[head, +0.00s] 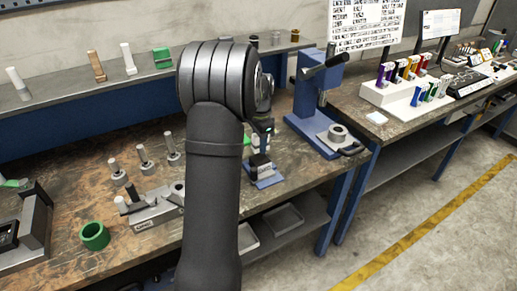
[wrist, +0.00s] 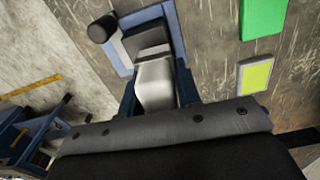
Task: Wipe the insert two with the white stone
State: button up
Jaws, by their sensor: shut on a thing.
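My gripper (wrist: 157,91) is shut on a pale grey-white block, which looks like the white stone (wrist: 154,76). In the wrist view the stone's far end meets a dark block, perhaps insert two (wrist: 147,40), on a blue base plate (wrist: 120,48). I cannot tell whether stone and block touch. In the head view the dark block (head: 260,163) sits on its blue plate (head: 269,181) near the bench's front edge, with my gripper (head: 262,145) just above it. My arm hides part of the gripper there.
A blue press (head: 315,115) stands to the right. A grey fixture (head: 150,208), upright pins and a green ring (head: 94,236) lie to the left. In the wrist view, a green block (wrist: 263,18) and a yellow-green block (wrist: 254,76) lie at right. A shelf (head: 70,88) runs behind.

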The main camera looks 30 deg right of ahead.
jog(key=shift+r, duration=2.5)
